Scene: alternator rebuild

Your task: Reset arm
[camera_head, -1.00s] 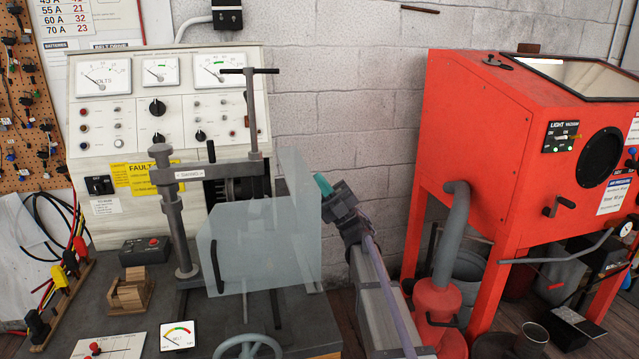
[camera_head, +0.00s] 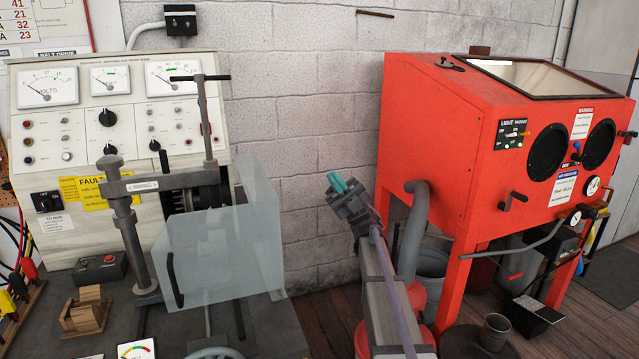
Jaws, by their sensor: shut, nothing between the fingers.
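My gripper (camera_head: 342,184) is at the middle of the view, raised in front of the block wall with its teal fingertips pointing up and to the left. The fingers are shut and hold nothing. It is apart from everything, between the test bench on the left and the red blast cabinet (camera_head: 440,130) on the right. My arm runs down from it to the bottom of the picture.
The test bench (camera_head: 55,105) carries meters, a clamp post (camera_head: 128,225) and a clear guard (camera_head: 215,260) close to the left of my gripper. A grey hose (camera_head: 414,235) and a bucket (camera_head: 433,262) stand right of my arm. The wall area above is free.

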